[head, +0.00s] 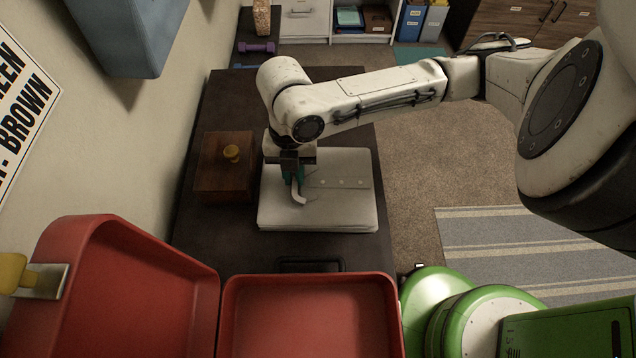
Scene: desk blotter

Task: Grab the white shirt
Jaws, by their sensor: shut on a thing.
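The white shirt (340,205) lies folded on the dark desk, with a row of small buttons along its placket. My gripper (294,183) points down at the shirt's left part, near its upper left corner. Its teal fingers are shut on a pinched bit of the shirt, and a pale fold stands up at the fingertips. The rest of the shirt lies flat on the desk. My gripper body hides the shirt's far left corner.
A wooden box with a yellow knob (228,170) stands just left of the shirt. An open red case (310,282) is at the near edge. A purple dumbbell (257,47) lies at the far end. Dark desk surface (225,240) is bare around the shirt's near left.

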